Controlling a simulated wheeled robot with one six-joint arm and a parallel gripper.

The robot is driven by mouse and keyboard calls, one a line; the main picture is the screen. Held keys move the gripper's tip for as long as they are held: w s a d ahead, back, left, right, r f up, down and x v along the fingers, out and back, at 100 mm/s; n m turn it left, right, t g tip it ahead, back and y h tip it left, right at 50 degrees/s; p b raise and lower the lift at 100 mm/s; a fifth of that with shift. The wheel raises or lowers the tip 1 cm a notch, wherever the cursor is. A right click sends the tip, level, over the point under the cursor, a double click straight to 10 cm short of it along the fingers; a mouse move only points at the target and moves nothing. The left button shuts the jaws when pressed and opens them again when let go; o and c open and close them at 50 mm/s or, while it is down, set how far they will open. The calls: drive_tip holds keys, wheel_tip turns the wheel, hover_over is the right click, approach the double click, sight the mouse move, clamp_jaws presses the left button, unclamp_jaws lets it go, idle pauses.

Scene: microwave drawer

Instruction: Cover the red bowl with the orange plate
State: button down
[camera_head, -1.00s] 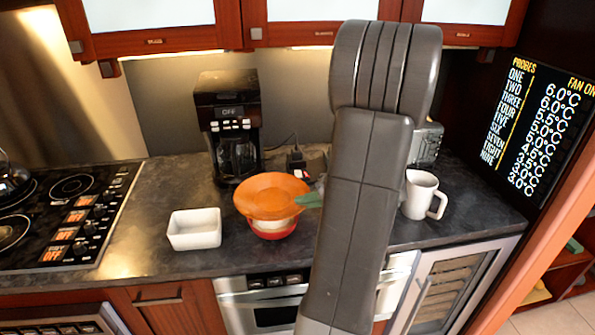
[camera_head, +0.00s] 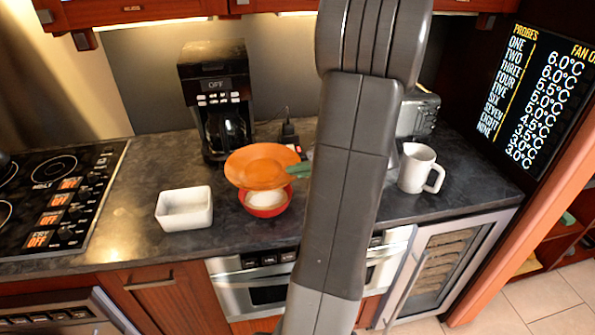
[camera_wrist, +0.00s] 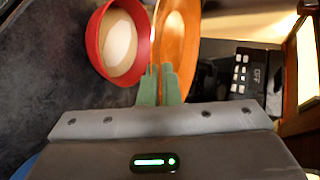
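The red bowl (camera_head: 268,209) stands on the dark counter with something pale inside it. It also shows in the wrist view (camera_wrist: 97,48), its mouth open to view. The orange plate (camera_head: 258,165) is in the air above and slightly behind the bowl. In the wrist view the plate (camera_wrist: 180,40) is seen nearly edge-on beside the bowl. My gripper (camera_head: 298,171) has its green fingertips at the plate's right rim. In the wrist view the fingertips (camera_wrist: 159,76) pinch that rim. My arm hides part of the counter to the right.
A white rectangular dish (camera_head: 184,210) stands left of the bowl. A coffee maker (camera_head: 217,100) stands behind it. A white mug (camera_head: 419,169) and a toaster (camera_head: 418,112) are to the right. A stove (camera_head: 60,200) is at the far left.

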drive_tip(key=shift+f+b, duration=2.95)
drive_tip(key=shift+f, duration=0.15)
drive_tip(key=shift+f+b, duration=0.8)
drive_tip(key=shift+b, duration=0.45)
drive_tip(key=c, duration=1.6)
unclamp_jaws()
drive_tip(key=shift+o, duration=0.2)
drive_tip(key=b+v, duration=0.1)
drive_tip(key=v, duration=1.2)
drive_tip(key=shift+d, duration=0.35)
drive_tip(key=shift+s+r, duration=0.1)
drive_tip(key=shift+s, duration=0.05)
